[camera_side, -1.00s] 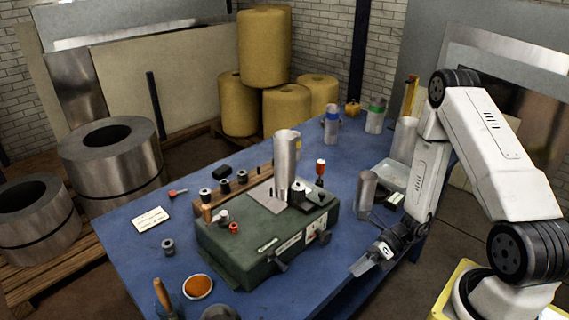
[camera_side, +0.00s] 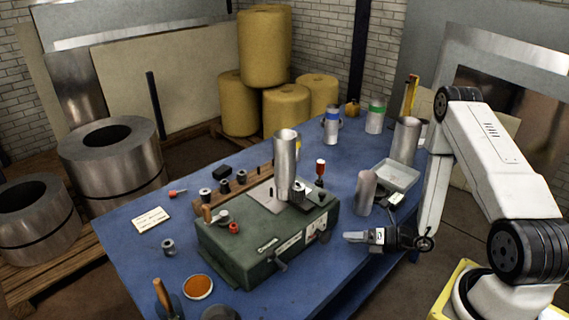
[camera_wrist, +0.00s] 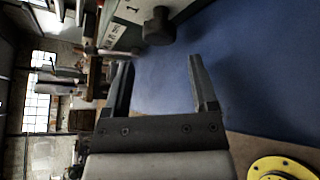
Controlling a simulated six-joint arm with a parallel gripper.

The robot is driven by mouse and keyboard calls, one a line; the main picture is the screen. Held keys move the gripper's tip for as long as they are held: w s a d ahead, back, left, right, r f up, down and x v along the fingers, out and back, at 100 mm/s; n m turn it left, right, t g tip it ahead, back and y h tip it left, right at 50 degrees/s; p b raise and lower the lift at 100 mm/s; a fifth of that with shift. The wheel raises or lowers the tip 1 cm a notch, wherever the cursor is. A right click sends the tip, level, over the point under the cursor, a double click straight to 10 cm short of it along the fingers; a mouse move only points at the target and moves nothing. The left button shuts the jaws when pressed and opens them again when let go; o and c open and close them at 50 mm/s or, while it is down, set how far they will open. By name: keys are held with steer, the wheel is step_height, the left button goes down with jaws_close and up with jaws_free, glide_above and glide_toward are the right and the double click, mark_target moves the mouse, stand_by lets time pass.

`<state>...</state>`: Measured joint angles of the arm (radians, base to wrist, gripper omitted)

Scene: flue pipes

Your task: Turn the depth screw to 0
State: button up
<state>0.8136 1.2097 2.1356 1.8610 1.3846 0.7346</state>
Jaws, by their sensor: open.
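The green machine (camera_side: 245,250) stands on the blue table with an upright metal pipe (camera_side: 285,160) on its top. A dark knob (camera_side: 324,237) sticks out at its right front end, beside a small white label plate (camera_side: 311,231). I cannot tell for sure that this knob is the depth screw, and no scale reading is legible. My gripper (camera_side: 347,237) is open and empty, level, a short way right of the knob and apart from it. In the wrist view the dark knob (camera_wrist: 158,27) shows beyond the open fingers (camera_wrist: 160,62).
A short grey pipe (camera_side: 365,192) and a grey tray (camera_side: 398,174) stand behind my gripper. More pipes stand at the table's far end. Small spools (camera_side: 223,186) line the machine's back. An orange dish (camera_side: 198,287) lies at the front.

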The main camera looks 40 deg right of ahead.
mark_target(329, 237)
steer(key=shift+x, duration=3.8)
steer(key=c, duration=1)
